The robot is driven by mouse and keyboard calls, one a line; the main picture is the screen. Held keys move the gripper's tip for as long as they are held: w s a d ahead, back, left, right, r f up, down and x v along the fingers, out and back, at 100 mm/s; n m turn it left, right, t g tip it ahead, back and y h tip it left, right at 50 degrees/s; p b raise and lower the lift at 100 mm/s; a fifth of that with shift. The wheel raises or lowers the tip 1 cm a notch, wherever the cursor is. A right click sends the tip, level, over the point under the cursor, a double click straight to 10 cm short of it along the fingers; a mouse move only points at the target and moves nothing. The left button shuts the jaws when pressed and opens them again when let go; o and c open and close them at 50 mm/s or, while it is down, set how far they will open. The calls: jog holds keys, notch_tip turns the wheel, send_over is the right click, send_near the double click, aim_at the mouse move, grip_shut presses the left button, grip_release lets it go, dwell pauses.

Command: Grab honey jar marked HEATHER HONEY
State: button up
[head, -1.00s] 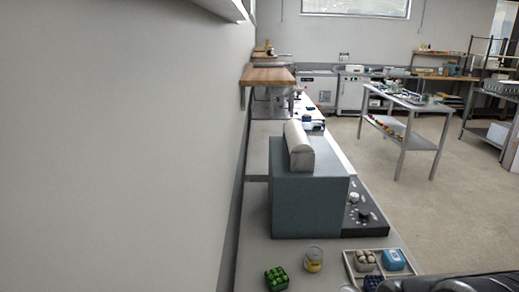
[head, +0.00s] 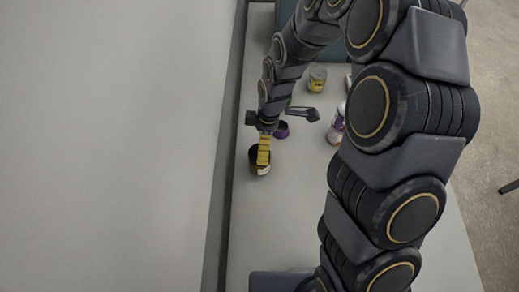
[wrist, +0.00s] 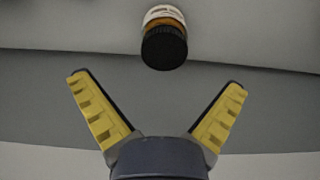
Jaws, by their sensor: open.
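A small jar with a black lid, a pale label and amber contents (wrist: 164,40) is at the top middle of the wrist view. Its label is too small and cut off to read, so I cannot tell if it says HEATHER HONEY. In the head view the jar (head: 261,171) is on the grey counter near the wall, partly hidden by a yellow finger. My gripper (wrist: 159,82) is open and empty, its two yellow fingers spread wide. The jar is beyond the fingertips, about midway between them, with a gap. My gripper also shows in the head view (head: 263,158).
A purple item (head: 282,130) is on the counter close to my gripper. A yellow jar (head: 317,79) is farther back, and a white and purple jar (head: 336,128) is to the right. The wall (head: 120,150) runs along the left. The counter nearer the camera is clear.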

jog(key=shift+s+a+f, duration=0.1)
jog(key=shift+a+f, duration=0.05)
jog(key=shift+f, duration=1.15)
jog(key=shift+s+a+f, duration=0.1)
jog(key=shift+a+f, duration=0.05)
jog(key=shift+f, duration=1.2)
jog(key=shift+s+a+f, duration=0.1)
jog(key=shift+a+f, duration=0.05)
jog(key=shift+f, duration=1.15)
jog(key=c, duration=1.2)
